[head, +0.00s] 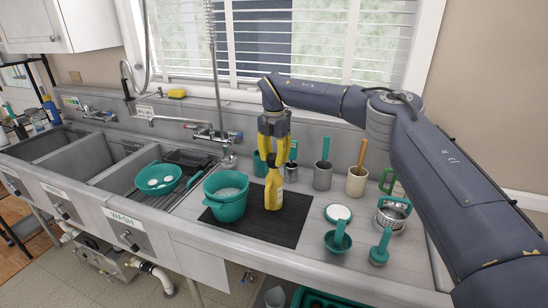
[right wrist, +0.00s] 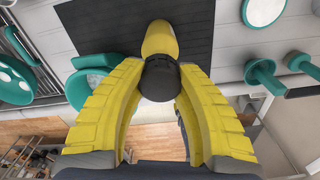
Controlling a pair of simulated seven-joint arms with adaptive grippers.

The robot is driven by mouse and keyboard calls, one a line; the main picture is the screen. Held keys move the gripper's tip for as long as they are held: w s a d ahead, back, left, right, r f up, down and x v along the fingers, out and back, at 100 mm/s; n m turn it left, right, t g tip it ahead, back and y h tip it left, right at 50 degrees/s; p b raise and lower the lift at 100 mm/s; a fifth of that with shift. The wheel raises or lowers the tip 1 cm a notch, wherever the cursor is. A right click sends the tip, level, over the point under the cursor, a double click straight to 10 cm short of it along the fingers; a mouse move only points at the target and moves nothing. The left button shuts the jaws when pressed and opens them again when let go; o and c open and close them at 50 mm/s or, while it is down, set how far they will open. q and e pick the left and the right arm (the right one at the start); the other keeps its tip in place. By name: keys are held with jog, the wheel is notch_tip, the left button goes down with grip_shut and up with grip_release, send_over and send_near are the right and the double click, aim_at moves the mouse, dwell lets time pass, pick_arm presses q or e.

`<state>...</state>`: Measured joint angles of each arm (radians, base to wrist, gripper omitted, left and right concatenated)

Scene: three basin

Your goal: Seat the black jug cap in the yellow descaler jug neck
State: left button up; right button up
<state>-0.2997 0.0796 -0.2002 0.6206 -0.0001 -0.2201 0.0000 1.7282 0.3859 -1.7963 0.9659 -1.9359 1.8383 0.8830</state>
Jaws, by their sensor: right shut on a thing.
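The yellow descaler jug (head: 273,192) stands upright on the black mat (head: 255,225), right of the teal pot. My right gripper (head: 273,155) points down directly above the jug's neck. In the right wrist view, its yellow fingers (right wrist: 160,80) are shut on the round black jug cap (right wrist: 159,82). The cap lines up over the jug (right wrist: 159,38), whose top it hides. I cannot tell whether the cap touches the neck or sits a little above it. My left gripper is not in view.
The teal pot (head: 228,196) stands close left of the jug. Behind and right are a grey canister (head: 322,178), a cream cup (head: 356,182) and a metal strainer basket (head: 392,216). Sink basins lie left, with a teal colander (head: 158,178). The front of the mat is clear.

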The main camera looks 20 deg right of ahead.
jog(key=shift+f, duration=0.65)
jog(key=shift+f, duration=0.35)
jog(key=o, duration=1.2)
jog(key=shift+o, duration=0.2)
jog(key=shift+r, duration=0.1)
jog(key=shift+r, duration=1.45)
notch_tip(320, 180, up, 12)
